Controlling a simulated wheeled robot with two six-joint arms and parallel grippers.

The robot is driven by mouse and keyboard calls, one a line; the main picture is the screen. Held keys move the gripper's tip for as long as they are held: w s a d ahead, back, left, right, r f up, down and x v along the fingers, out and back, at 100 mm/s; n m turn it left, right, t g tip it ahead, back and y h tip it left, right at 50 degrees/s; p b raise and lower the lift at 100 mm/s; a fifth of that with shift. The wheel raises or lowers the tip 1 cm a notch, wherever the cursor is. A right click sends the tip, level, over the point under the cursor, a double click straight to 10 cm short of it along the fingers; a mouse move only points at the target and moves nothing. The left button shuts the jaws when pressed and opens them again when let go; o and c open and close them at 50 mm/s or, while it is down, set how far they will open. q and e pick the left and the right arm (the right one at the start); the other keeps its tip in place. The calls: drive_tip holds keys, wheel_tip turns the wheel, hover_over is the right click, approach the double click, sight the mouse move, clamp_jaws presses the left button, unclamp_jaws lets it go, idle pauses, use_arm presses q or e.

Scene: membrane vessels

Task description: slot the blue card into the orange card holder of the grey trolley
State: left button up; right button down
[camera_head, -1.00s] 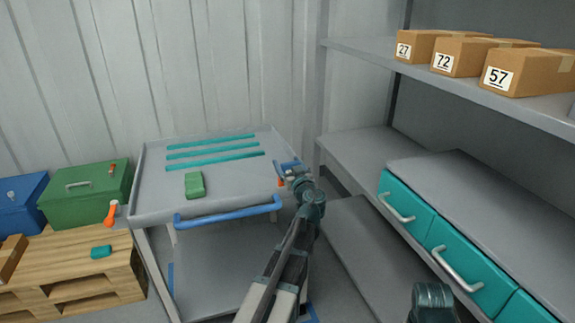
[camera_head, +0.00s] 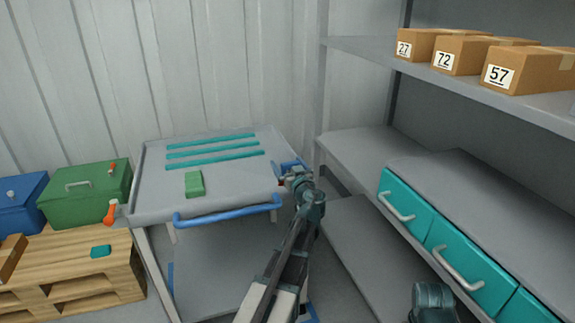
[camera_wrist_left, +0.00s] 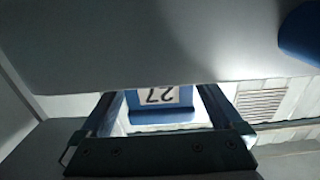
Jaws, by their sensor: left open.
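The grey trolley (camera_head: 222,182) stands left of centre in the head view, with a blue handle (camera_head: 228,211) along its front. My left gripper (camera_head: 288,170) is at the trolley's right side. A blue card (camera_wrist_left: 162,116) with a white label reading 27, upside down, shows between its fingers in the left wrist view. The fingers are open around the card, with gaps beside it. A small orange-red bit (camera_head: 281,183), perhaps the card holder, shows beside the gripper. The gripper hides most of it, so I cannot tell how the card sits against it.
A green block (camera_head: 194,183) and teal strips (camera_head: 212,153) are on the trolley top. Shelving (camera_head: 350,150) with numbered boxes (camera_head: 458,55) and teal drawers (camera_head: 408,207) stands to the right. A pallet (camera_head: 70,265) and green case (camera_head: 86,193) are at left.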

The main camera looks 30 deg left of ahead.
use_arm(q)
drive_tip(key=v, duration=1.4)
drive_tip(key=shift+a, duration=0.1)
drive_tip(key=s+d+r+m+g+h+p, duration=0.1)
drive_tip(key=s+d+m+g+h+p, duration=0.5)
drive_tip(key=s+d+p, duration=0.4)
drive_tip(key=s+d+r+m+g+h+p, duration=0.2)
drive_tip(key=s+d+m+g+h+p, duration=0.4)
drive_tip(key=s+d+p, duration=0.4)
drive_tip(key=d+m+p, duration=0.1)
drive_tip(key=d+p, duration=0.4)
drive_tip(key=d, duration=0.4)
drive_tip(key=shift+s+r+m+h, duration=0.2)
drive_tip(key=shift+m+h, duration=0.1)
drive_tip(key=shift+m, duration=0.1)
